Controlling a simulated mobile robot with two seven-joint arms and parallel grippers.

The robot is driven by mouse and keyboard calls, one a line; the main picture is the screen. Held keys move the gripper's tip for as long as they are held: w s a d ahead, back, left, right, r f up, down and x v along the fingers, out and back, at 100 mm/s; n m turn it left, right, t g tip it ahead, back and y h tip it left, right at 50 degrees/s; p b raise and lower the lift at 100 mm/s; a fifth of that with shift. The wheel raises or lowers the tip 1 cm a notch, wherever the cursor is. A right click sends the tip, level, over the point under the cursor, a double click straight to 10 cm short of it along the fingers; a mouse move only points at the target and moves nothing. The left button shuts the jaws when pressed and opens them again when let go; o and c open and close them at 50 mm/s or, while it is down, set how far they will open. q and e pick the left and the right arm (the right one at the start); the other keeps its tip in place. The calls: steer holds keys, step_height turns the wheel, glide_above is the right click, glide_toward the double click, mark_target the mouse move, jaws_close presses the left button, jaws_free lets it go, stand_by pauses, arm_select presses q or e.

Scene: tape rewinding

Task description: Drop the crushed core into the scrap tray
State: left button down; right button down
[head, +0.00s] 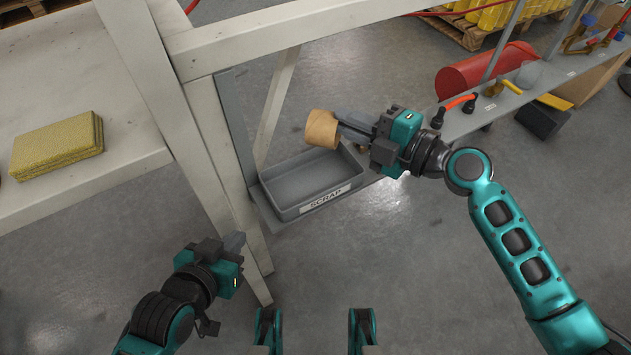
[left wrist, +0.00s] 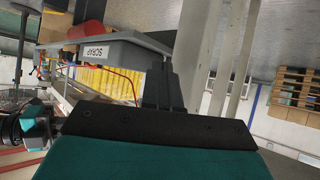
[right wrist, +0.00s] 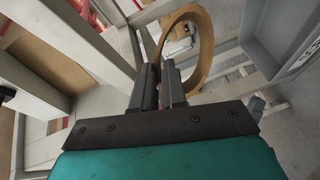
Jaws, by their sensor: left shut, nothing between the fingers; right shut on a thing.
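The crushed core (head: 322,128) is a tan cardboard tube. My right gripper (head: 343,130) is shut on its wall and holds it above the far part of the scrap tray. In the right wrist view the core (right wrist: 203,50) shows as a bent oval ring between the fingertips (right wrist: 160,70). The scrap tray (head: 325,199) is a grey open bin with a SCRAP label on a low shelf. It shows at the edge of the right wrist view (right wrist: 262,55) and in the left wrist view (left wrist: 125,54). My left gripper (head: 234,243) is shut and empty, left of the tray and nearer.
A pale table frame (head: 205,110) stands left of and behind the tray, its leg close to the tray. Yellow sponges (head: 57,146) lie on the left tabletop. Tools and a red cylinder (head: 480,72) are at the right. Grey floor is open in front.

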mark_target(338, 142)
steer(key=f, duration=0.1)
steer(key=f+b, duration=0.1)
steer(key=f, duration=0.3)
steer(key=shift+a+b, duration=0.35)
arm_select(q)
steer(key=shift+w+d+f, duration=0.15)
steer(key=shift+d+f, duration=0.2)
steer(key=shift+f, duration=0.1)
arm_select(e)
steer(key=shift+f, duration=0.9)
arm_select(q)
steer(key=shift+f, duration=0.2)
arm_select(e)
steer(key=c, duration=1.1)
jaws_free()
arm_select(q)
steer(key=shift+a, duration=0.1)
arm_select(e)
steer(key=shift+s+d, duration=0.1)
